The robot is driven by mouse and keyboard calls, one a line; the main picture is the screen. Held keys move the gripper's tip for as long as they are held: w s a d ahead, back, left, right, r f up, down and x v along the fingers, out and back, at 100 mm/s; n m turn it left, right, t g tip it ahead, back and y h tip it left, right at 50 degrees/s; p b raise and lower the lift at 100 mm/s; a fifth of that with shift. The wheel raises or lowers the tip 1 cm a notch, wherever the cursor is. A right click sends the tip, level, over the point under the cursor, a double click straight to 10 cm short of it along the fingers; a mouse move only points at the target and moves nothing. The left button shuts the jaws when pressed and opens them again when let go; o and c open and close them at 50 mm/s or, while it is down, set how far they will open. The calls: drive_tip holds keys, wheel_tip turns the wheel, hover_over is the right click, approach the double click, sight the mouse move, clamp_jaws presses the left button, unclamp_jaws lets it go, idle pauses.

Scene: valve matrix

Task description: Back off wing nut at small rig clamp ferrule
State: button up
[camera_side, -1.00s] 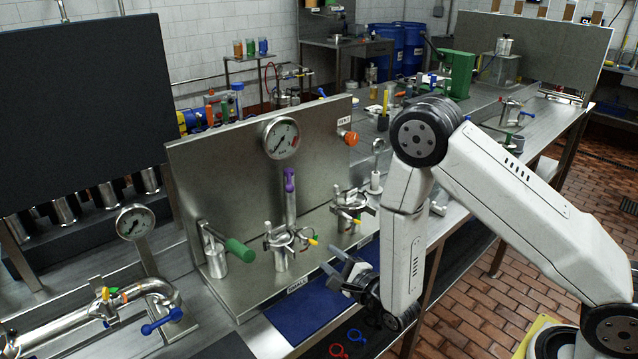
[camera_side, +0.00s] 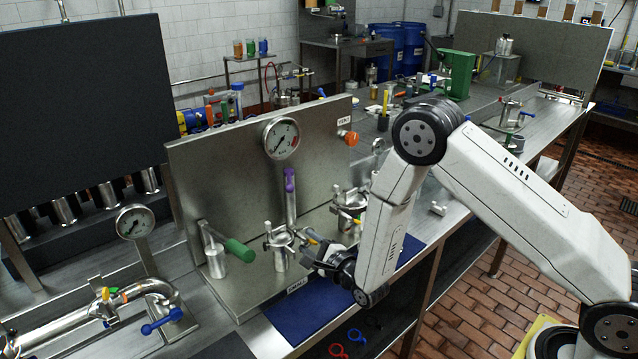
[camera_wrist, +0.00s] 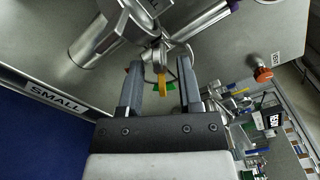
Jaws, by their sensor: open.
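My gripper (camera_side: 317,246) is open beside the clamp's right side, low in front of the panel. In the wrist view its two dark fingers (camera_wrist: 158,76) stand apart on either side of the wing nut, with gaps showing. In the side view the fingertips and nut overlap, so contact cannot be told there.
A second clamp rig (camera_side: 348,205) stands close to the right. A green-handled valve (camera_side: 240,250) is to the left. The steel back panel (camera_side: 220,165) with a gauge (camera_side: 281,138) rises behind. A blue mat (camera_side: 290,320) lies in front, mostly clear.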

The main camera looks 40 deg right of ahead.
drive_tip(key=shift+w, duration=0.3)
drive_tip(key=shift+c, duration=0.2)
clamp_jaws()
drive_tip(key=shift+n, duration=0.5)
drive_tip(key=n, duration=0.4)
drive_tip(key=shift+n, duration=0.3)
drive_tip(key=n, duration=0.6)
